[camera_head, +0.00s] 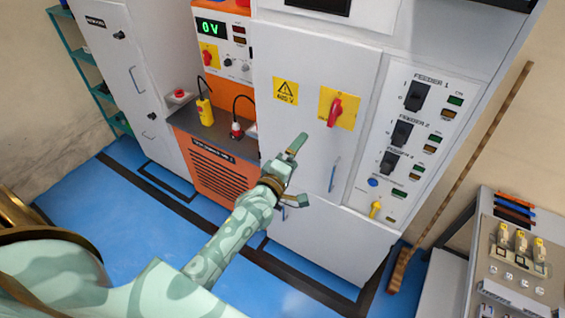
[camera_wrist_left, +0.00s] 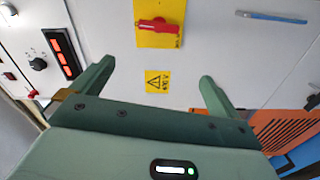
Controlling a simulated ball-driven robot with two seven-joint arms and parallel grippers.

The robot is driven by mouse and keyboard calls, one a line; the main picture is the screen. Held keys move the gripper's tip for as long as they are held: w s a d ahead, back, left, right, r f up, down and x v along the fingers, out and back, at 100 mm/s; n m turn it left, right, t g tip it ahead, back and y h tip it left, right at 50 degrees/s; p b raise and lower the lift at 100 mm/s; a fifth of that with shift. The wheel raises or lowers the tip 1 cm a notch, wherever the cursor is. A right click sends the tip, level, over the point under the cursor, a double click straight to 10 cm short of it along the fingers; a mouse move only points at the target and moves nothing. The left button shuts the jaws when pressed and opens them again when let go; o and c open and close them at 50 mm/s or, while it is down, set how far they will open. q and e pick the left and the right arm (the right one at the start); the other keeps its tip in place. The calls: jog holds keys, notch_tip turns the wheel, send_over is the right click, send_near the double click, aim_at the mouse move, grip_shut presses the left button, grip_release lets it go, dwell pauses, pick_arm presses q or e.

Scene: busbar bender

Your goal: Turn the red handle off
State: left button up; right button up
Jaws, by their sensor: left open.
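The red handle (camera_head: 335,111) is a rotary grip on a yellow plate (camera_head: 325,103), on the white cabinet door. In the head view it stands nearly upright, roughly parallel to the blue door pull. In the left wrist view the red handle (camera_wrist_left: 158,27) shows beyond the fingertips, lying across the picture. My left gripper (camera_head: 298,170) is open and empty in front of the door, below and left of the handle, apart from it. Its two spread fingers (camera_wrist_left: 158,72) also show in the left wrist view. My right gripper is not in view.
A blue door pull (camera_head: 334,175) is below the handle and a yellow warning sign (camera_head: 285,92) left of it. Feeder switches (camera_head: 403,133) line the right panel. An orange cabinet with a 0 V display (camera_head: 210,27) has another red knob (camera_head: 208,55). A broom (camera_head: 460,180) leans right.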

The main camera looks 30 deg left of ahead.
pick_arm(q)
jog(key=s+b, duration=0.2)
jog(key=s, duration=1.3)
jog(key=shift+s+a, duration=0.2)
jog(key=shift+s, duration=0.1)
